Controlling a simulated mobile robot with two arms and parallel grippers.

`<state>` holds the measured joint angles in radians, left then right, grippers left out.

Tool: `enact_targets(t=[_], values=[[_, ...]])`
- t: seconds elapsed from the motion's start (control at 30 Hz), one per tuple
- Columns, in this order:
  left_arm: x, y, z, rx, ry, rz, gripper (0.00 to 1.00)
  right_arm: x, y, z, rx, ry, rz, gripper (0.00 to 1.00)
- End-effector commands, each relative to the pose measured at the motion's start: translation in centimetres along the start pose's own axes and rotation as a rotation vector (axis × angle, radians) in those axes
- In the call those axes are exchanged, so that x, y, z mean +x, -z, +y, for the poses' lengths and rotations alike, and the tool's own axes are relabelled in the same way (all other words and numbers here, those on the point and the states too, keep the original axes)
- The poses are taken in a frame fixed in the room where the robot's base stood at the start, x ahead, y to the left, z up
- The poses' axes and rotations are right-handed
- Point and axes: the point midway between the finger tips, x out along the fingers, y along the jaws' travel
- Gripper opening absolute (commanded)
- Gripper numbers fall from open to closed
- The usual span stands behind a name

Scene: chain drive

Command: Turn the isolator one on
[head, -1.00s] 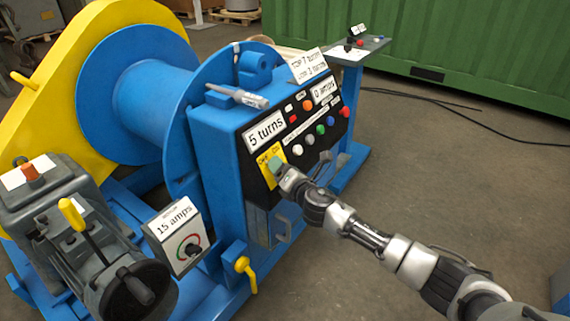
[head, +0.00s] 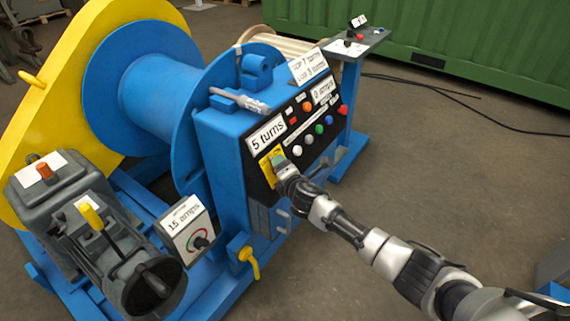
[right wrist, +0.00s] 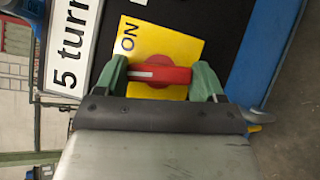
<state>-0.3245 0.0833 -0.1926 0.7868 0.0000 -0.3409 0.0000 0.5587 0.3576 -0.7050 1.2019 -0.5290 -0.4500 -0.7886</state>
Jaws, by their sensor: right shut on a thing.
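The isolator is a red rotary handle (right wrist: 165,75) on a yellow plate (right wrist: 190,45) on the control box. The word ON shows on the plate at upper left in the right wrist view. A white mark lies on the left part of the handle, which lies sideways in that view. My right gripper (right wrist: 160,79) has its green fingers at the two ends of the handle and is shut on it. In the head view the right gripper (head: 278,160) covers the handle, and part of the yellow plate (head: 265,171) shows. My left gripper is in neither view.
The black panel (head: 293,122) carries several coloured buttons and a "5 turns" sign (head: 266,132). A "15 amps" dial box (head: 187,225) and a yellow-handled valve (head: 250,260) are below left. Open floor (head: 430,170) lies right of the machine.

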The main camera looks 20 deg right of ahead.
Motion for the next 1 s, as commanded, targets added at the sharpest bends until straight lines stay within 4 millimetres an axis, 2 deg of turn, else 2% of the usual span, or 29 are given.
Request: enact_targets(t=[0.1,0.17,0.47,0.7,1.0], values=[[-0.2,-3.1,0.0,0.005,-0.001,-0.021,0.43,-0.1,-0.1,0.2,0.039,0.03,0.001,0.45],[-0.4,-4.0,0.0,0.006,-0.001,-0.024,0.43,-0.1,-0.1,0.2,0.057,0.044,0.001,0.45],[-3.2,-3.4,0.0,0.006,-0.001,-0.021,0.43,-0.2,-0.1,0.5,0.174,0.127,0.0,0.45],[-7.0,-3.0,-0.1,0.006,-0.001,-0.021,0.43,-0.2,-0.2,0.8,0.357,0.257,0.0,0.46],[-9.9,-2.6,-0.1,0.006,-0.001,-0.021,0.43,0.0,-0.3,0.7,0.577,0.412,-0.002,0.46]])
